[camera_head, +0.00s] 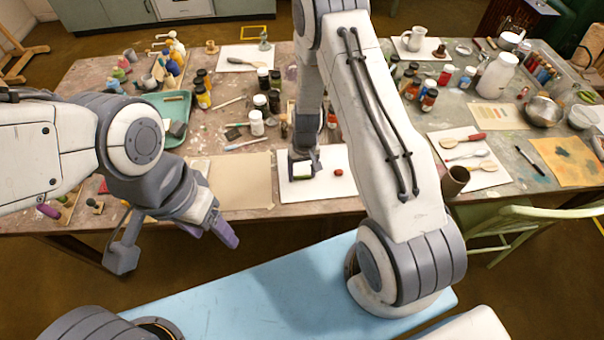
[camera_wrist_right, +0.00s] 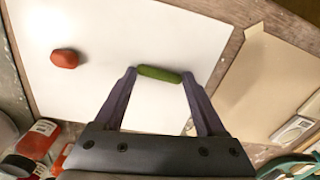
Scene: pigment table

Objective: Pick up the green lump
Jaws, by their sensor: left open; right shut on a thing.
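The green lump (camera_wrist_right: 159,74) is a small rounded bar lying crosswise between the fingertips of my right gripper (camera_wrist_right: 160,75). Both fingertips meet its ends, so the gripper is shut on it. It is over the white sheet (camera_wrist_right: 100,30); I cannot tell whether it touches the sheet. In the head view, my right gripper (camera_head: 303,166) points down over the same sheet (camera_head: 322,187), and the arm partly covers it. My left gripper (camera_head: 210,232) is open and empty, in front of the table's near edge, away from the lump.
A red lump (camera_wrist_right: 64,58) lies on the white sheet; it shows in the head view too (camera_head: 338,172). A tan sheet (camera_head: 240,190) lies left of it. Several jars (camera_head: 257,123) stand behind. A brown cup (camera_head: 455,180) stands at right.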

